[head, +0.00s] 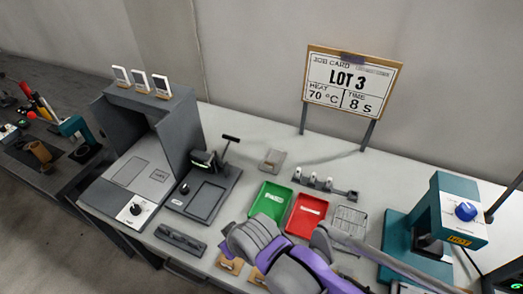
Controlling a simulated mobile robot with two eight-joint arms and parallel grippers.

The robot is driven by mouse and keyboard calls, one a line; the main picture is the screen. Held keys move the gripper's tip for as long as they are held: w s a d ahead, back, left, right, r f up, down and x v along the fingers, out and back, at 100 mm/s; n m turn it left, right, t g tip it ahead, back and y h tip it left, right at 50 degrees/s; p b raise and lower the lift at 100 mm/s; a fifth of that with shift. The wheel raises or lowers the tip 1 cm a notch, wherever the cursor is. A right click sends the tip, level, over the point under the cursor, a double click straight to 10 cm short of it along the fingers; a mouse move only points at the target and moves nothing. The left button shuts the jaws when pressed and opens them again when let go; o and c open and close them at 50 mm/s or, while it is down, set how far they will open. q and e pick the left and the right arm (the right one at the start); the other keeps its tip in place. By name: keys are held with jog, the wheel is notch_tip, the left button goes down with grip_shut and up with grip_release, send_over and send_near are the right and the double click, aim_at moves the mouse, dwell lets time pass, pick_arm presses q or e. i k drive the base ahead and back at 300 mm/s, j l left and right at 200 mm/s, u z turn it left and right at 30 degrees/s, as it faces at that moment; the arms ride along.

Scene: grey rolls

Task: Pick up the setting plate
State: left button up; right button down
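A small flat grey-beige plate (272,160) lies on the bench behind the green tray; it may be the setting plate, but I cannot tell for sure. Nothing touches it. Purple and grey links of my own arm cover the front middle of the bench, in front of the trays and well short of the plate. I cannot make out the fingertips of either gripper.
A green tray (271,201) and a red tray (307,214) sit mid-bench. A rack of small items (324,184) and a wire grid (349,219) are right of them. A teal press (448,212) stands right; a grey fixture (203,194) and a large grey machine (150,140) stand left. A job card sign (352,82) reads LOT 3.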

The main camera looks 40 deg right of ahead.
aim_at(273, 159)
jog(key=z, duration=1.65)
jog(key=i+j+z, duration=0.4)
jog(key=j, duration=0.2)
jog(key=i+j+z, duration=0.2)
jog(key=j, duration=0.15)
